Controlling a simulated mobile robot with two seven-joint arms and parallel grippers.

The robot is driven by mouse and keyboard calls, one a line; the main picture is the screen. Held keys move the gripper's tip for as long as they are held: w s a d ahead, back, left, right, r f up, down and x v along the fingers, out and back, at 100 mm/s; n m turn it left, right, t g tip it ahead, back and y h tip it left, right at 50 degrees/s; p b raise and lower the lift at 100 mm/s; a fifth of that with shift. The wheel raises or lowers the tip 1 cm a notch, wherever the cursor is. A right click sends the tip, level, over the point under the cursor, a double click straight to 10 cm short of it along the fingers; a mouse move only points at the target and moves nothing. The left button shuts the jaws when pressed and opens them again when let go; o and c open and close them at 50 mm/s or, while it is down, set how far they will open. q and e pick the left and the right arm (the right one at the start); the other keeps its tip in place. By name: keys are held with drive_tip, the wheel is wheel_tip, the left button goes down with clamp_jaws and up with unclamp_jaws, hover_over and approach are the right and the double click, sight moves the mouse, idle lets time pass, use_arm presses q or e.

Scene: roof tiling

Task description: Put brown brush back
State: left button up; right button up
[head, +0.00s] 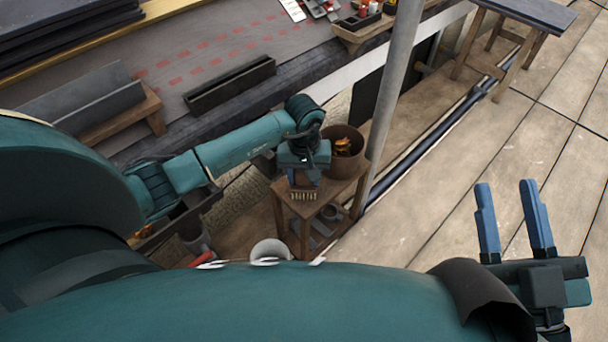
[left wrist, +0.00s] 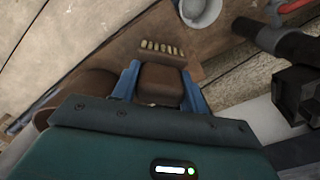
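The brown brush (left wrist: 161,84) sits between the blue fingers of my left gripper (left wrist: 160,88) in the left wrist view, with a finger close against each side. In the head view its pale bristles (head: 303,195) point down, just below my left gripper (head: 304,180), over the top of a small wooden stand (head: 326,195). I cannot tell whether the bristles touch the stand's top. My right gripper (head: 515,222) is at the right, its two blue fingers apart with nothing between them.
A brown pot (head: 343,152) with orange-brown contents stands on the stand, right beside my left gripper. A grey pole (head: 393,100) rises close to the right of it. A white bucket (head: 270,250) is below the stand. The plank floor (head: 480,150) at right is largely clear.

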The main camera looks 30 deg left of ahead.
use_arm(q)
drive_tip(key=o, duration=0.4)
use_arm(e)
drive_tip(key=shift+r, duration=0.1)
use_arm(q)
drive_tip(key=shift+r+p, duration=0.3)
drive_tip(key=shift+r, duration=0.05)
wheel_tip(320, 180, up, 5)
drive_tip(key=shift+r+p, duration=0.1)
drive_tip(key=shift+p, duration=1.05)
wheel_tip(320, 180, up, 6)
drive_tip(key=shift+f+p, duration=0.2)
drive_tip(key=shift+p, duration=0.75)
drive_tip(key=shift+r, duration=0.4)
use_arm(e)
drive_tip(key=shift+s+d+f+m+g+h, duration=0.1)
drive_tip(key=shift+s+f+m+g+h, duration=0.2)
drive_tip(key=shift+f+h, duration=0.3)
drive_tip(key=shift+s+f+m+g+h, duration=0.2)
drive_tip(key=shift+f+m+g+h, duration=0.15)
drive_tip(key=shift+f, duration=0.3)
use_arm(q)
drive_tip(key=shift+s, duration=0.1)
